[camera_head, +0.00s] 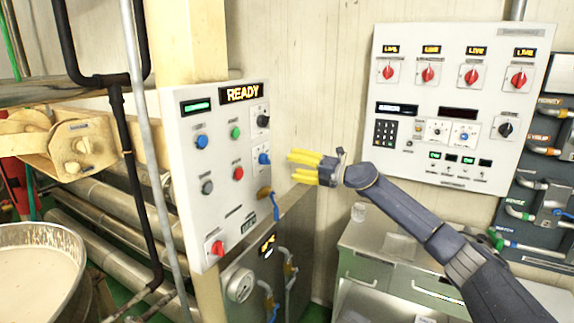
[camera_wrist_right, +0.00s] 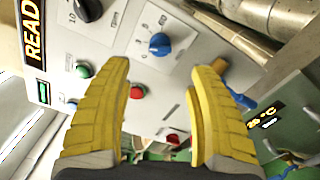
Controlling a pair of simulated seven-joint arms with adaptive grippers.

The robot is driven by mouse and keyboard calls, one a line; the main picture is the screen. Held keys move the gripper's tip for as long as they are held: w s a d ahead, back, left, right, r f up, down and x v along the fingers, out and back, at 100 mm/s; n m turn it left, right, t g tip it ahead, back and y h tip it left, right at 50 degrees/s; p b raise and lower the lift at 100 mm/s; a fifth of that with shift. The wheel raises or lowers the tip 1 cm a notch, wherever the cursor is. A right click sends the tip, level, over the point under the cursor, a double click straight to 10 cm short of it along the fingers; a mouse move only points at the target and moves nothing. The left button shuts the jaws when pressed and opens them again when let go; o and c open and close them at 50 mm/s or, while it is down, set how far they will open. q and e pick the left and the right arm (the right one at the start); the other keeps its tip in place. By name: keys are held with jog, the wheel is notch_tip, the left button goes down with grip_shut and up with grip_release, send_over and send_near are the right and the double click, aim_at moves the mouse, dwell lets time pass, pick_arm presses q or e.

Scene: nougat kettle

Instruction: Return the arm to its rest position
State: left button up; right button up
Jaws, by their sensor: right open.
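My right gripper (camera_head: 303,167), with yellow fingers, is open and empty in the head view. It points left toward the control panel with the READY display (camera_head: 215,165), just right of the panel's blue knob (camera_head: 264,158). In the right wrist view the two yellow fingers (camera_wrist_right: 160,120) stand apart with nothing between them. Past their tips are the blue knob (camera_wrist_right: 159,44) and a red button (camera_wrist_right: 137,92). My right arm reaches in from the lower right. My left gripper does not show.
A kettle (camera_head: 75,240) of pale mix stands at lower left. A second panel (camera_head: 450,105) with several red knobs hangs on the back wall. A grey pipe (camera_head: 150,150) rises left of the READY panel.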

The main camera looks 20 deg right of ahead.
jog(key=shift+s+d, duration=0.2)
jog(key=shift+s, duration=0.1)
